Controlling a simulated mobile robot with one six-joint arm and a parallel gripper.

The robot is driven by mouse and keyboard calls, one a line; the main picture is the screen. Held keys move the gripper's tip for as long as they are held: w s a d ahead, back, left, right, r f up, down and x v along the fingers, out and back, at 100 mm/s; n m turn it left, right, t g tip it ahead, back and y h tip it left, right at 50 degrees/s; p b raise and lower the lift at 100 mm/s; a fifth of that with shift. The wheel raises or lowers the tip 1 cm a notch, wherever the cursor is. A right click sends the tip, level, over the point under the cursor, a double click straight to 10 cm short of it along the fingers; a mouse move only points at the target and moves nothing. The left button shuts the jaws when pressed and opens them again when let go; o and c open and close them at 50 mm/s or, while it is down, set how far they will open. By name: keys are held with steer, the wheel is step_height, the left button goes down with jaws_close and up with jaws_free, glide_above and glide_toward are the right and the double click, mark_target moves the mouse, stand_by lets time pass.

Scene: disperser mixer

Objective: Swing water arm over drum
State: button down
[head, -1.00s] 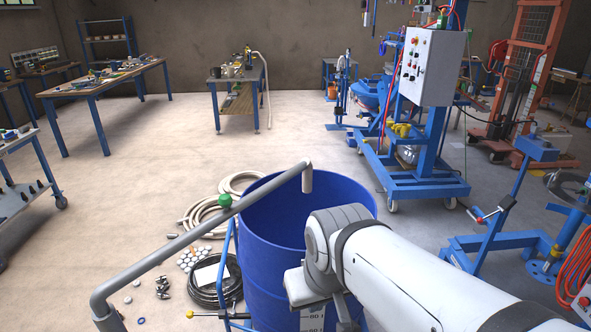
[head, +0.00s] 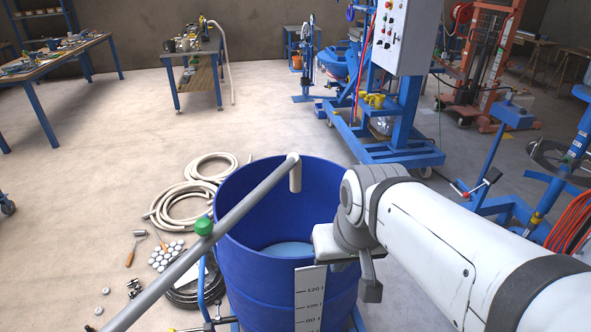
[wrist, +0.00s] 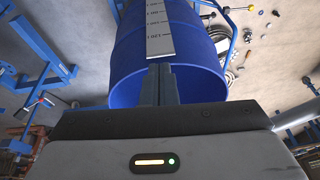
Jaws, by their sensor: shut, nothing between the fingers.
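The water arm (head: 172,268) is a grey pipe with a green knob (head: 204,227). It runs from the lower left up to a short downturned spout (head: 295,178), which hangs over the opening of the blue drum (head: 262,275). Pale water shows inside the drum. My gripper (head: 371,291) is beside the drum's right front side, apart from the pipe. In the wrist view, its shut, empty fingers (wrist: 158,84) show against the drum (wrist: 190,48) and its white scale strip. I cannot tell whether they touch the drum.
Coiled hoses (head: 190,195), white caps (head: 167,256) and small tools lie on the floor left of the drum. A blue machine frame with a control box (head: 404,35) stands behind. A blue stand (head: 490,185) is at the right. The floor at back left is open.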

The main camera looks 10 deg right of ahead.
steer(key=w+d+m+y+b, duration=0.25)
steer(key=w+m, duration=0.25)
steer(key=w, duration=0.5)
steer(key=m+t+y, duration=0.3)
steer(key=m+t, duration=0.1)
glide_toward(300, 188)
steer(key=d+f+x, duration=0.1)
steer(key=x, duration=0.4)
steer(key=shift+w+a+r, duration=0.15)
steer(key=shift+w+a, duration=0.2)
steer(key=shift+a, duration=0.3)
steer(key=w+a+n+g+y, duration=0.1)
steer(key=w+a, duration=0.3)
steer(key=a, duration=0.1)
steer(key=shift+w+a, duration=0.2)
steer(key=shift+w, duration=0.15)
